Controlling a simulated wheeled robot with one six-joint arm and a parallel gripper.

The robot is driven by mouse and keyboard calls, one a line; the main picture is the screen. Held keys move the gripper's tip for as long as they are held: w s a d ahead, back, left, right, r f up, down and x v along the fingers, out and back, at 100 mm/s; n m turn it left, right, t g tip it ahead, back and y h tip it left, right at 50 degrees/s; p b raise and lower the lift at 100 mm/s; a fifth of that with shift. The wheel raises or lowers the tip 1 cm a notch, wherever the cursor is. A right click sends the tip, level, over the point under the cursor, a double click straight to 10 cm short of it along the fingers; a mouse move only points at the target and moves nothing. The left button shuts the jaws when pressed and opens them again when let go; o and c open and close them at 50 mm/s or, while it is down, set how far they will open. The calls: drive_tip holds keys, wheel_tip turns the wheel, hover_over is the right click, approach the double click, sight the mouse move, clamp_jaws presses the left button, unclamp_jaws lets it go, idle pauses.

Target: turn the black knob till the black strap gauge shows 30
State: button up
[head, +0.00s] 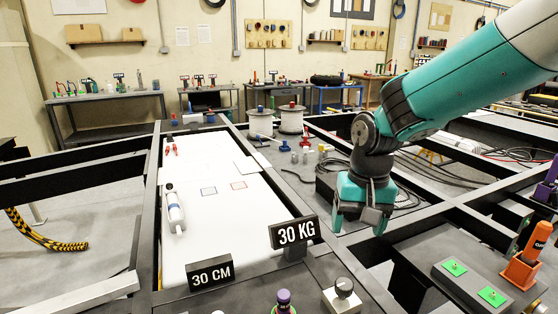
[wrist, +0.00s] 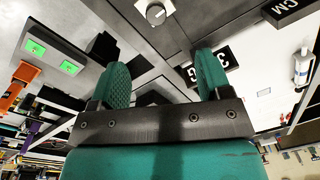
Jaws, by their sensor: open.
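A dark round knob (head: 343,287) sits on a pale square block on the dark frame at the bottom of the head view. It also shows at the top edge of the wrist view as a dark knob (wrist: 156,13) with a light face. My gripper (head: 361,222) is open and empty, pointing down, above and behind the knob in the head view. In the wrist view my two teal fingers (wrist: 163,72) are apart, with the knob beyond their tips and not touched. I cannot make out a black strap gauge or its reading in either view.
Black signs reading 30 KG (head: 295,233) and 30 CM (head: 211,274) stand left of the knob. A purple-topped item (head: 284,299) stands beside it. A block with green pads (head: 472,282) and an orange tool (head: 527,257) are to the right. A white panel (head: 230,215) fills the left bay.

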drive_tip(key=s+a+r+n+y, duration=0.1)
drive_tip(key=s+n, duration=0.3)
drive_tip(key=s, duration=0.7)
drive_tip(key=s+a+r+n+y, duration=0.2)
drive_tip(key=s+r+n, duration=0.2)
drive_tip(key=s, duration=0.7)
drive_tip(key=shift+a+r+n+y, duration=0.3)
drive_tip(key=shift+a+n, duration=0.05)
drive_tip(key=shift+n, duration=0.05)
